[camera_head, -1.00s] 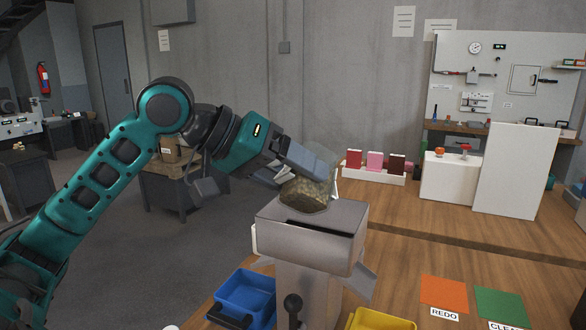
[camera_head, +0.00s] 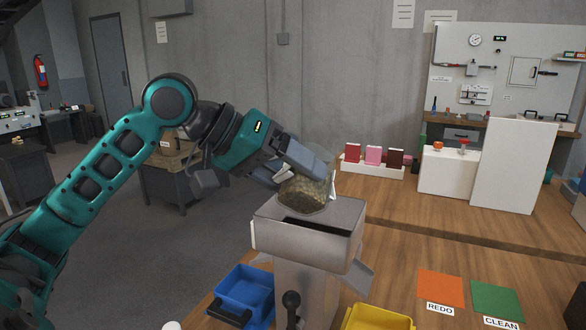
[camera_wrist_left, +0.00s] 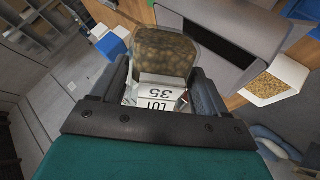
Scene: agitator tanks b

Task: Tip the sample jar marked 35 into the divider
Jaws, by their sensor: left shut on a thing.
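The sample jar (camera_head: 306,192) is clear, holds brown grain-like material and is tilted just above the back edge of the divider. Its label reads 35 in the left wrist view (camera_wrist_left: 165,55). My left gripper (camera_head: 296,174) is shut on the jar. The divider (camera_head: 310,232) is a grey box on a stand with a dark slot in its top; it also shows in the left wrist view (camera_wrist_left: 215,45). The material still sits inside the jar, and I see none falling. My right gripper is not in view.
A blue bin (camera_head: 245,290) stands left of the divider and a yellow bin (camera_head: 378,318) right of it. An orange REDO mat (camera_head: 440,286) and a green CLEAN mat (camera_head: 496,300) lie on the table (camera_head: 420,255). A white panel (camera_head: 513,168) stands farther back.

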